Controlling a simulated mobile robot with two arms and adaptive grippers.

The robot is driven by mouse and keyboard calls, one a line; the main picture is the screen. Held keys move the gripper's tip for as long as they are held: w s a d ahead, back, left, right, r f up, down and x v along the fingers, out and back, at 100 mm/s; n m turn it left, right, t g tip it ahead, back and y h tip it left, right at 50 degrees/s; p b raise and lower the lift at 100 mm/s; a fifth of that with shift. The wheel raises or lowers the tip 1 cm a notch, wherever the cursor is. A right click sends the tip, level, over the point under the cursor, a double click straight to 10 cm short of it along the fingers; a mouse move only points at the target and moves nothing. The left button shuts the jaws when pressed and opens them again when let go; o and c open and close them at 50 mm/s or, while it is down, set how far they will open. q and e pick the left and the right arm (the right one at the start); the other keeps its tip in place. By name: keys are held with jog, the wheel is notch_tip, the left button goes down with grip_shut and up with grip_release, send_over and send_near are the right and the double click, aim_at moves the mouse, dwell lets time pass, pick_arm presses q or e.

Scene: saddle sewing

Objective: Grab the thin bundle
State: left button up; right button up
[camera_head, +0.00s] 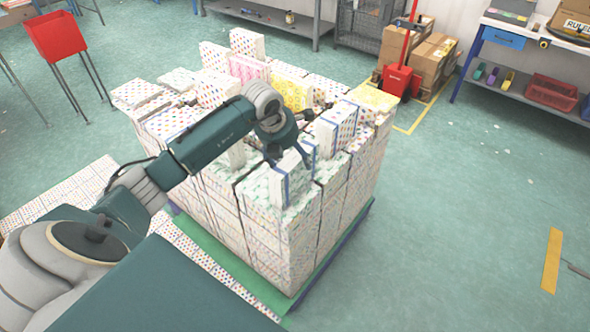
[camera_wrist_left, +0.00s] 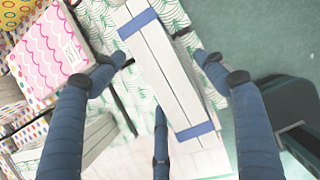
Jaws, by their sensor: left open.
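A thin white bundle (camera_wrist_left: 163,70) with two blue bands lies slantwise between the fingers of my left gripper (camera_wrist_left: 160,60) in the left wrist view. The fingers are spread on both sides of it, with gaps, and a third finger is below. In the head view my left gripper (camera_head: 289,152) is over the near edge of the stack, at a white bundle with a blue band (camera_head: 292,183) that it partly hides. Contact cannot be told. My right gripper is not in view.
Patterned bundles are stacked on a green-edged pallet (camera_head: 262,290). Another blue-banded bundle (camera_head: 338,124) stands just right of the gripper. A pink-patterned bundle (camera_wrist_left: 48,50) is to the left in the wrist view. Open green floor (camera_head: 460,220) is on the right.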

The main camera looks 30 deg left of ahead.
pick_arm(q)
jog(key=shift+w+f, duration=0.1)
jog(key=shift+f, duration=0.2)
jog(key=shift+f+b, duration=0.25)
jog(key=shift+b, duration=0.1)
jog(key=shift+c, duration=0.5)
jog(key=c, duration=1.7)
jog(key=shift+w+r, duration=0.1)
jog(key=shift+r, duration=0.05)
grip_shut()
